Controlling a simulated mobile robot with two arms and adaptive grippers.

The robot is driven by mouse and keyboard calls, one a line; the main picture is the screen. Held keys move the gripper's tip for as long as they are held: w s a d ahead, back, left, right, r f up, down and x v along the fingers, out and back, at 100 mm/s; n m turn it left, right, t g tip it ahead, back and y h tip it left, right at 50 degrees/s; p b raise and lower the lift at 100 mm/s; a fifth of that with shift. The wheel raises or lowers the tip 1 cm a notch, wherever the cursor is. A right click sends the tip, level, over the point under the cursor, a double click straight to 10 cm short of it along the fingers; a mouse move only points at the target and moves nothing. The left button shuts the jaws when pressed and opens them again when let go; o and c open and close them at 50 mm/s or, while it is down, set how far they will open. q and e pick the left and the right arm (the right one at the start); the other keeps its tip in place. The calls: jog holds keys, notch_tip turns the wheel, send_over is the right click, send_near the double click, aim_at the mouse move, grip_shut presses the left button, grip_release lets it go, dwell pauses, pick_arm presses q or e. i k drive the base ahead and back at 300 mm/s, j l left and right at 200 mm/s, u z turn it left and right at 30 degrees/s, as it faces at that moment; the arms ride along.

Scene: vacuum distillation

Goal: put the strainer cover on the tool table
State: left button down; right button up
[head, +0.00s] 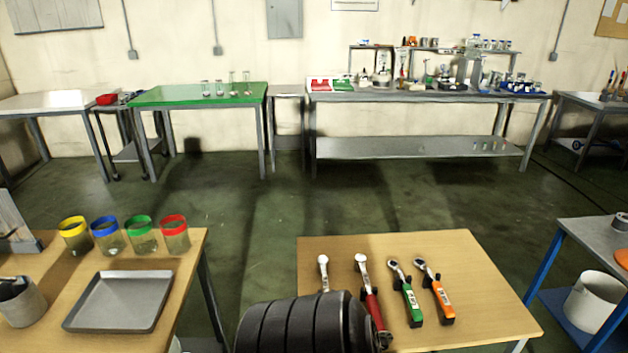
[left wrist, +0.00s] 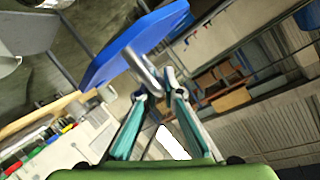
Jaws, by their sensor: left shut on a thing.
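In the left wrist view, my left gripper (left wrist: 158,82) is shut on a grey metal piece at the edge of a flat blue object (left wrist: 135,48). The blue object looks like the strainer cover and is held tilted, clear of the fingers' base. It does not show in the head view. A wooden table (head: 475,285) at the front right of the head view carries several ratchet-like tools and looks like the tool table. A black ribbed part of my own body hides its front left corner. My right gripper is not in view.
A second wooden table (head: 190,265) at the front left holds a grey tray (head: 118,300) and several colour-rimmed jars. A grey table with blue legs (head: 590,240) stands at the right. Open floor lies between the two wooden tables. The green table (head: 180,96) is farther back.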

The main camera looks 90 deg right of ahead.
aim_at(475, 281)
jog(key=k+l+z, duration=0.15)
jog(key=z, duration=0.35)
jog(key=k+l+z, duration=0.25)
jog(key=z, duration=0.2)
jog(key=k+l+z, duration=0.15)
jog(key=l+z, duration=0.2)
jog(key=z, duration=0.15)
jog(key=k+l+z, duration=0.15)
jog(key=l+z, duration=0.15)
jog(key=l, duration=0.65)
jog(key=l+z, duration=0.3)
jog(key=l, duration=1.35)
jog(key=k+l, duration=0.15)
jog(key=l, duration=0.55)
